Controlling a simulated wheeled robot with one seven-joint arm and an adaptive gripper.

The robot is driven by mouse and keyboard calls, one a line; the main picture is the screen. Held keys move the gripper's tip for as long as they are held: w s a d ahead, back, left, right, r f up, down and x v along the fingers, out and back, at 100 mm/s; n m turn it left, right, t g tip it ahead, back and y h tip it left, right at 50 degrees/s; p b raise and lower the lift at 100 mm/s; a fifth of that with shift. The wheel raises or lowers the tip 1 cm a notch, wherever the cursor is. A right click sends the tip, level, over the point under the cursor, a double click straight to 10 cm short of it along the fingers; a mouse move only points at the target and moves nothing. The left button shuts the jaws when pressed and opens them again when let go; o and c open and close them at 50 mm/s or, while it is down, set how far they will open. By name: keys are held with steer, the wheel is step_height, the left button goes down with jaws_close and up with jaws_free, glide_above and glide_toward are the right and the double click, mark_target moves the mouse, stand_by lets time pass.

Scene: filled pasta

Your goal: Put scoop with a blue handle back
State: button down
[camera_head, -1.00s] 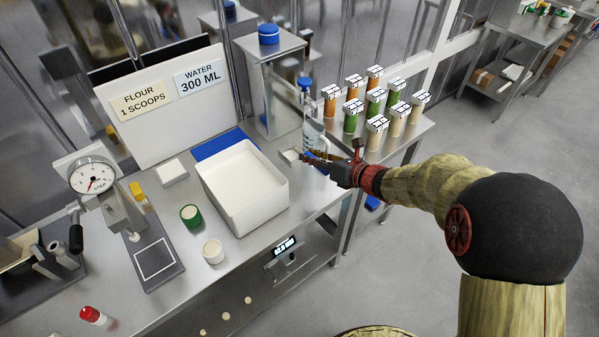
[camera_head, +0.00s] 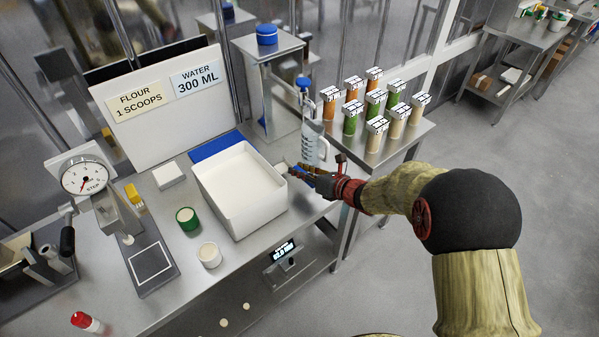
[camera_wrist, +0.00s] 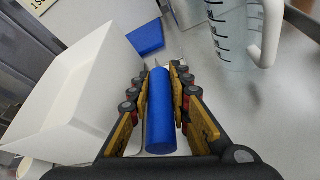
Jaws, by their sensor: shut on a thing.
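In the wrist view the blue handle of the scoop (camera_wrist: 161,112) lies lengthwise between the two fingers of my gripper (camera_wrist: 160,95), which is shut on it. The scoop's head is mostly hidden beyond the handle. In the head view my gripper (camera_head: 310,177) is at the right side of the white bin (camera_head: 247,217), close to its right corner. A small pale part of the scoop (camera_head: 281,167) shows at the gripper's tip. The scoop is outside the bin, over or on the steel table; its exact height cannot be told.
A clear measuring jug (camera_head: 312,143) stands just behind my gripper. A blue mat (camera_head: 216,146) lies behind the bin. Several spice jars (camera_head: 351,117) stand on the side table. A dial scale (camera_head: 86,178), a green tin (camera_head: 187,218) and a white cup (camera_head: 209,255) are at left.

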steer(key=shift+f+b, duration=0.2)
steer(key=shift+b, duration=0.1)
steer(key=c, duration=1.8)
jaws_free()
steer(key=shift+o, duration=0.7)
steer(key=shift+r, duration=0.15)
